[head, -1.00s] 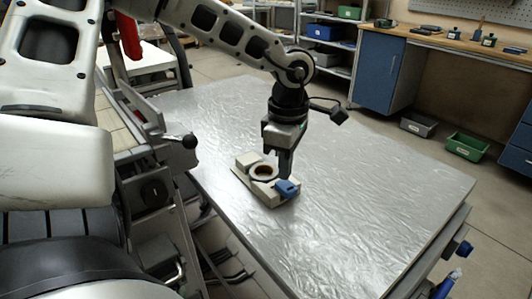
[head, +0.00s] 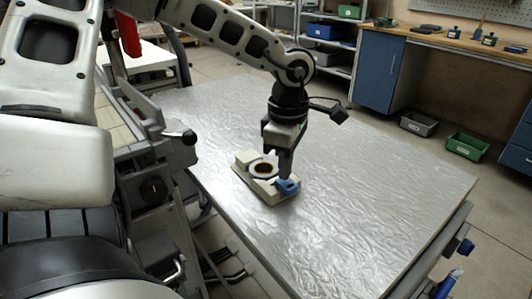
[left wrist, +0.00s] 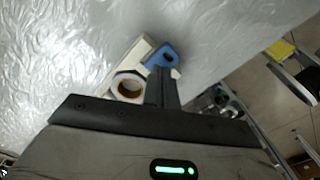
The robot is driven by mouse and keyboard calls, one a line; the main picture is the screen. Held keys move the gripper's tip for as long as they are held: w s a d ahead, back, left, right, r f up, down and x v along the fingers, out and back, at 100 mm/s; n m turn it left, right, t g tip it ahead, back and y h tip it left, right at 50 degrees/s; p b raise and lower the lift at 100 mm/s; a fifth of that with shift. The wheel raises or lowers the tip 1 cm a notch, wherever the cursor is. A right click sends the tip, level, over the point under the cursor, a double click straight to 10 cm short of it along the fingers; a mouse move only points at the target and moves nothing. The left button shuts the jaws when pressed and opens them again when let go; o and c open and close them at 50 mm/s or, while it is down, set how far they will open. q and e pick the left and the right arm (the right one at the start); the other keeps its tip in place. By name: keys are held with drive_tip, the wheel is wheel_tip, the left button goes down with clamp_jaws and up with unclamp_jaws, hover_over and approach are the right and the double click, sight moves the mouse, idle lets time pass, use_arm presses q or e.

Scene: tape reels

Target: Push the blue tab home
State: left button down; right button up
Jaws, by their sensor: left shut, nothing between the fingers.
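The blue tab (head: 288,187) sits at the right front end of a cream-coloured holder (head: 243,162) on the silver table. A tape reel (head: 264,170) with a brown core lies in the holder beside the tab. My left gripper (head: 285,177) is shut and empty, its fingertips down at the tab. In the left wrist view the blue tab (left wrist: 161,55) shows just beyond the closed fingers (left wrist: 161,76), and the reel (left wrist: 128,86) is left of them. The fingers hide part of the tab, so I cannot tell whether they touch it. My right gripper is not in view.
The silver-covered table (head: 370,200) is clear around the holder, with broad free room to the right. Grey machinery with a black knob (head: 188,138) stands along the table's left edge. Green and grey bins (head: 467,146) lie on the floor beyond.

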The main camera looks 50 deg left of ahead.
use_arm(q)
drive_tip(key=shift+f+b, duration=0.5)
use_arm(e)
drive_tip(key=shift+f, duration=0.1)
use_arm(q)
drive_tip(key=shift+f+b, duration=0.2)
drive_tip(key=shift+b, duration=0.4)
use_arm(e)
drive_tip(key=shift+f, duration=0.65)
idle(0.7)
